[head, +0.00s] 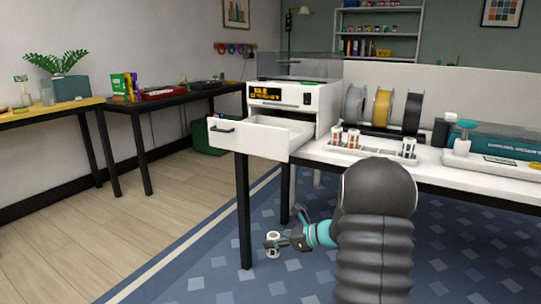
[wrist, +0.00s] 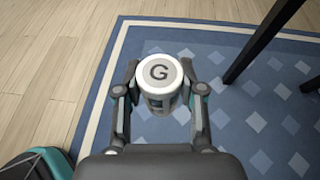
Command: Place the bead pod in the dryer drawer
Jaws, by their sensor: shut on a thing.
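In the head view the pod (head: 272,246) and my gripper (head: 280,243) are low, in front of the white table and left of my arm. The dryer (head: 290,97) is a white box with a lit display on the table's left end. Its drawer (head: 250,135) is pulled out toward the front left. The drawer's inside shows only in part and looks empty.
A white tray (head: 345,156) with several similar pods stands right of the drawer. Filament spools (head: 383,108) stand behind it, and a teal-and-white machine (head: 505,145) is at right. A black table leg (head: 243,210) stands close to the gripper. Open floor (head: 140,215) lies left.

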